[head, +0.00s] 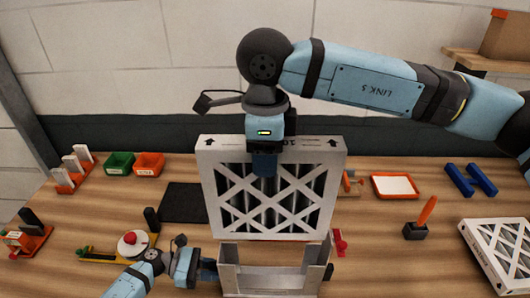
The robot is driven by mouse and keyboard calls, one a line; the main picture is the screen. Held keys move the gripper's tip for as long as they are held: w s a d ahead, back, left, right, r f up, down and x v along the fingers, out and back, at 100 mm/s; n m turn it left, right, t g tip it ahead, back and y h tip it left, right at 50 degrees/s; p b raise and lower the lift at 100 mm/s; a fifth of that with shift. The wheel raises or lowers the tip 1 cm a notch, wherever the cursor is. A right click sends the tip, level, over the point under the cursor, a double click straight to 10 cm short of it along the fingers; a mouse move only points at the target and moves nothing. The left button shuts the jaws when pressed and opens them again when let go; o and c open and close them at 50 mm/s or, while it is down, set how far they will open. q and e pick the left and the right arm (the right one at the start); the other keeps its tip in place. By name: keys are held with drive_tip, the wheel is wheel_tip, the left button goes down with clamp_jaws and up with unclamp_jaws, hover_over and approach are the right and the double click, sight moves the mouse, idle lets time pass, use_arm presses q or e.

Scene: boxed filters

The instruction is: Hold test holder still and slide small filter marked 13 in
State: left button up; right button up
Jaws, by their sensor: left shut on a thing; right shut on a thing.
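A white-framed filter (235,158) with a crisscross front stands upright in the middle of the head view. My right gripper (265,168) is shut on its top edge from above. The marking on that edge is partly covered by the gripper and I cannot read it surely. The grey test holder (270,282) is right below the filter at the bottom of the view. The filter's lower edge is close to the holder's top; I cannot tell whether it is inside. My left gripper (211,270) is shut on the holder's left side.
Another white filter (497,246) lies at the right edge. Green (119,164) and orange (149,164) bins, a dark mat (181,203) and a yellow-based gauge (133,243) are at left. An orange tray (394,186) and blue blocks (470,181) are at right. The table's right middle has free room.

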sight(268, 203)
drive_tip(key=shift+d, duration=0.25)
drive_tip(key=shift+f, duration=0.1)
drive_tip(key=shift+f, duration=1.9)
drive_tip(key=shift+f, duration=2.15)
drive_tip(key=shift+f, duration=1.95)
